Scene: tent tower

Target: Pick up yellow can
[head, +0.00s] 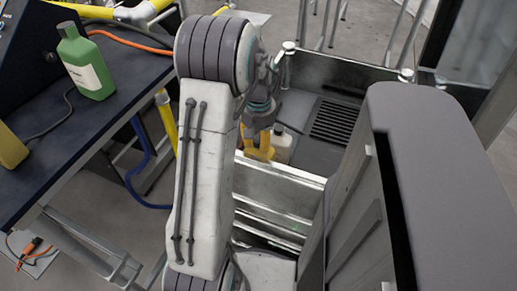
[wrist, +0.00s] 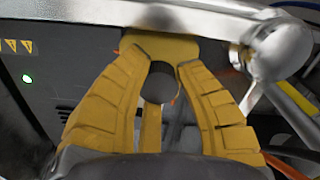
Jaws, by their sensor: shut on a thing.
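My gripper (wrist: 158,70) has yellow fingers that close in from both sides in the wrist view. It is shut on the yellow can (wrist: 158,46), whose dark round cap (wrist: 158,87) faces the wrist camera. Fingers and can are nearly the same yellow, so the edges between them are hard to tell. In the head view, my gripper (head: 261,148) points down over the open metal-walled tray, just behind its near wall. My arm and the fingers hide most of the can there.
A pale bottle-like thing with a dark top (head: 281,147) shows beside my gripper. The metal tray wall (head: 280,180) stands close in front. A dark table (head: 60,150) at left bears a green bottle (head: 86,65) and a yellow thing (head: 11,146) cut by the picture edge.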

